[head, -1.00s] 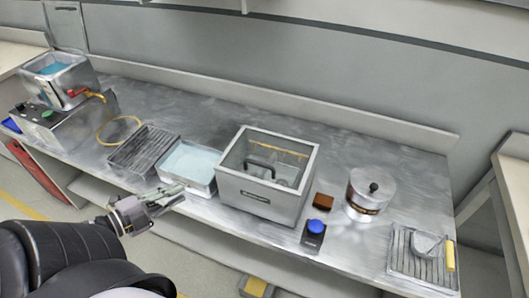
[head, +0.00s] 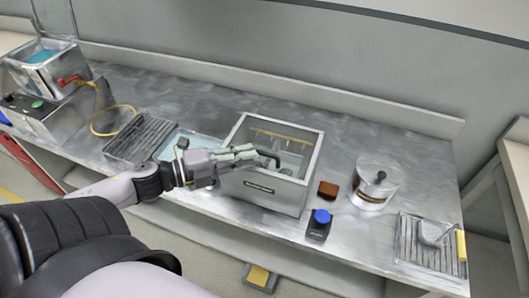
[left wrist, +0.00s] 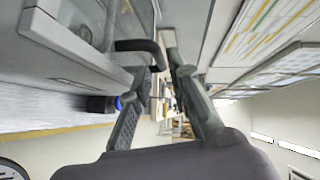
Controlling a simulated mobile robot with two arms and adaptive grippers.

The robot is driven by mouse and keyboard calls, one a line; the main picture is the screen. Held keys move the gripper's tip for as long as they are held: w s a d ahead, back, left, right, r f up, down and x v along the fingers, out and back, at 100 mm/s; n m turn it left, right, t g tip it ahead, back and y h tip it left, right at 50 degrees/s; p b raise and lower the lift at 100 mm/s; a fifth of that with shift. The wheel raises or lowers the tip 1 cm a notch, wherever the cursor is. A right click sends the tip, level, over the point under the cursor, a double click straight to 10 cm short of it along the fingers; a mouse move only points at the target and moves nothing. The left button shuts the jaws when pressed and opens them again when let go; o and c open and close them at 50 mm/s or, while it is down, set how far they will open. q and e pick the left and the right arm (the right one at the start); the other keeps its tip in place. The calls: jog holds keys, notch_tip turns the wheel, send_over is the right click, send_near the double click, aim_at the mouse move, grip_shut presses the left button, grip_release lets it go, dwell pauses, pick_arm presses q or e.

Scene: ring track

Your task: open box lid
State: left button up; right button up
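The grey metal box (head: 262,190) stands on the steel bench, its top showing a pale, see-through surface inside the rim. Its black lid handle (head: 270,157) sticks out past my left gripper (head: 252,156), which reaches over the box's left side. Part of the handle is hidden behind the fingers. In the left wrist view the black bent handle (left wrist: 140,46) lies just ahead of the fingertips, and its end reaches towards the gap between them. The fingers of my left gripper (left wrist: 152,80) are apart, with nothing clearly held. My right gripper is not in view.
A blue button on a black block (head: 318,224) and a small brown block (head: 328,189) sit right of the box. A round metal pot (head: 374,188) stands farther right. A tray of pale blue liquid (head: 178,141) lies left, partly behind my arm.

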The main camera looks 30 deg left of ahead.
aim_at(261, 154)
pick_arm(q)
jog(key=shift+x, duration=2.75)
jog(key=shift+c, duration=0.6)
grip_shut()
